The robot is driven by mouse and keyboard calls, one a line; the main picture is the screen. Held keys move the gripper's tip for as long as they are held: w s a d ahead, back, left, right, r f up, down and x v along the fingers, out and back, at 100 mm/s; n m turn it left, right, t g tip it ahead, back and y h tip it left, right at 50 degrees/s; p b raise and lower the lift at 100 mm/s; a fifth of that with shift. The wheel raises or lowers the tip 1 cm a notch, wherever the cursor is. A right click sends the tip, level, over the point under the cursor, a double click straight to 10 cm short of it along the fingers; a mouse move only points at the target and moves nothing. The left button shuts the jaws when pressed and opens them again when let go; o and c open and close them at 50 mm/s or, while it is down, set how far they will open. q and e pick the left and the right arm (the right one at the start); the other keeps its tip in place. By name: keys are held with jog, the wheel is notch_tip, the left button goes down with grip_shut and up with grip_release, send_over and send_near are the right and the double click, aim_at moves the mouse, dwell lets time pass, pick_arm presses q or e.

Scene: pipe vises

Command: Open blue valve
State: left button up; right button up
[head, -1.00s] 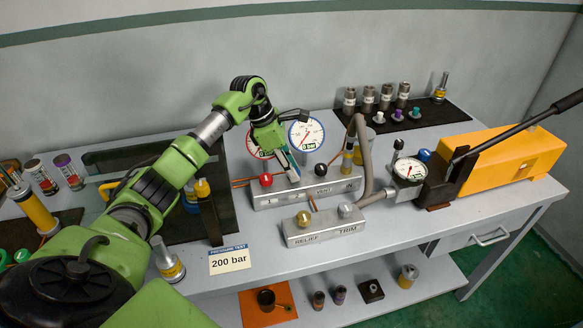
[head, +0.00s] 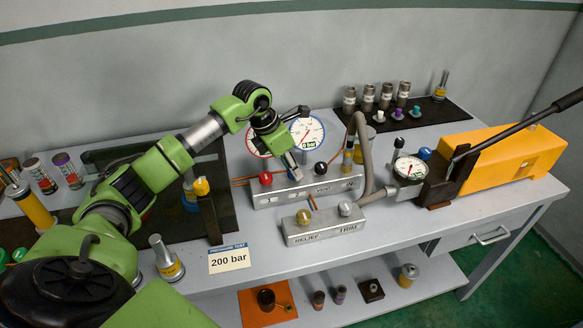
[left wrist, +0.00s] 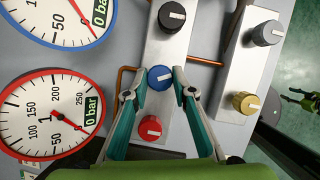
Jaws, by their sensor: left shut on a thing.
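The blue valve knob (left wrist: 159,77) sits on the long grey manifold block, between a red knob (left wrist: 150,131) and a black knob (left wrist: 171,15). A white mark shows on its top. My left gripper (head: 294,172) reaches down to the block, and in the left wrist view its teal fingers (left wrist: 160,74) are shut on the blue knob, one on each side. In the head view the gripper hides the blue knob. The red knob (head: 265,178) and black knob (head: 320,168) show on either side of it.
A front block (head: 325,226) carries a brass knob (head: 303,217) and a silver knob (head: 345,208). Red-rimmed (left wrist: 48,115) and blue-rimmed gauges (left wrist: 60,15) stand behind the manifold. A grey hose (head: 364,150) arches to its right. A yellow pump (head: 510,158) is farther right.

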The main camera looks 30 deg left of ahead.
pick_arm(q)
jog(key=n+y, duration=0.1)
jog(key=n, duration=0.1)
jog(key=n+y+b, duration=0.1)
jog(key=n, duration=0.2)
jog(key=shift+d+n, duration=0.2)
jog(key=shift+n, duration=0.1)
jog(key=n+y+b, duration=0.1)
jog(key=n, duration=0.3)
jog(key=shift+d+y+b, duration=0.1)
jog(key=shift+y+b, duration=0.2)
jog(key=shift+y, duration=0.1)
jog(key=shift+n, duration=0.7)
jog(key=shift+y, duration=0.3)
jog(key=o, duration=1.1)
jog(key=shift+r, duration=0.1)
jog(key=v, duration=1.2)
jog(key=shift+w, duration=0.15)
